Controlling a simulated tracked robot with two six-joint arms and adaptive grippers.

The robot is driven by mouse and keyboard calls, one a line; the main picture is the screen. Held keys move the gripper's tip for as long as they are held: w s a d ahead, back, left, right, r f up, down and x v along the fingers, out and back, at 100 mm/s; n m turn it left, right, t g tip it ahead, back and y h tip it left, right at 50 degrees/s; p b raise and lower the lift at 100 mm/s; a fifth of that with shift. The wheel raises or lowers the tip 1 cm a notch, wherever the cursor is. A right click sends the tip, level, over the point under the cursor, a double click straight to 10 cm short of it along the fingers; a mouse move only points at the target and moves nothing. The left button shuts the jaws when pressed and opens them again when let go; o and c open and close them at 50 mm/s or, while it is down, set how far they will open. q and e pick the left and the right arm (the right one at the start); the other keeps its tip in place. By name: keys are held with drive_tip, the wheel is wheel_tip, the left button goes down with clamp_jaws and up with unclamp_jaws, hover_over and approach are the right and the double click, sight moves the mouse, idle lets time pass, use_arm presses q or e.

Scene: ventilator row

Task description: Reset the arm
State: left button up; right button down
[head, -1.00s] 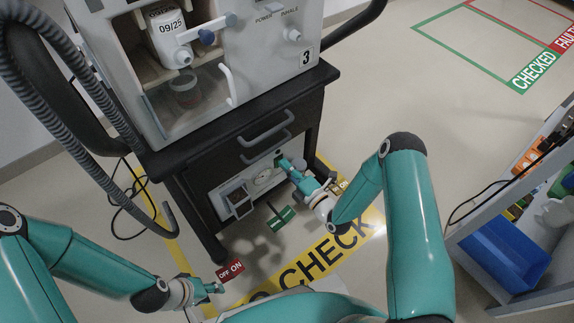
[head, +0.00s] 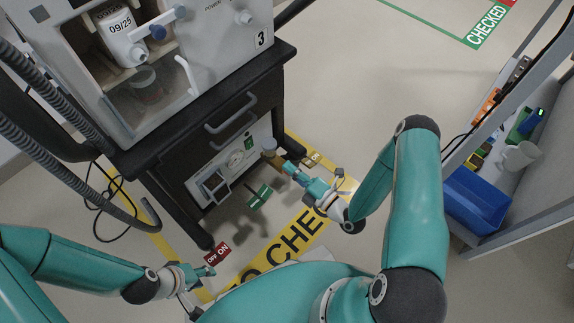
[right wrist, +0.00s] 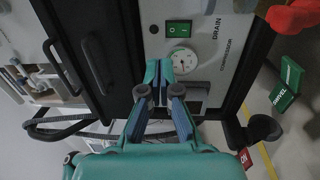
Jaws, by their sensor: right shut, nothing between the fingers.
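My right gripper (head: 289,167) is shut and empty. It is in front of the lower panel of the ventilator cart (head: 236,160), near a tan cylindrical part (head: 269,147). In the right wrist view its closed fingers (right wrist: 165,77) point at the compressor panel (right wrist: 205,30), with a round gauge (right wrist: 183,60) and a green switch (right wrist: 179,29) just beyond the tips. Whether they touch the panel is unclear. My left gripper (head: 208,272) is low at the left, beside a red OFF/ON label (head: 217,253); its finger opening is too small to tell.
Ventilator 3 (head: 205,45) stands on the black cart, with grey hoses (head: 55,95) at the left. A blue bin (head: 477,200) and a white mug (head: 520,155) are on the shelf unit at right. A red part (right wrist: 292,17) shows in the right wrist view. Floor behind is clear.

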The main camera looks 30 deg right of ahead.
idle(0.3)
drive_tip(key=w+a+r+m+g+y, duration=0.1)
drive_tip(key=w+a+r+g, duration=0.15)
drive_tip(key=a, duration=0.35)
drive_tip(key=w+a+r+g, duration=0.1)
drive_tip(key=a+g, duration=0.2)
drive_tip(key=a, duration=0.2)
drive_tip(key=s+d+f+m+g+h, duration=0.1)
drive_tip(key=s+f+m+g+h, duration=0.1)
drive_tip(key=s+f+m+g, duration=0.6)
drive_tip(key=s+d+f+m+g+h, duration=0.15)
drive_tip(key=s+m+g, duration=0.25)
drive_tip(key=s+m, duration=0.9)
wheel_tip(320, 180, up, 34)
drive_tip(key=w+a+m+p, duration=0.1)
drive_tip(key=w+m+p, duration=0.1)
drive_tip(key=p, duration=3.1)
drive_tip(key=shift+w+f, duration=0.15)
drive_tip(key=shift+w, duration=0.05)
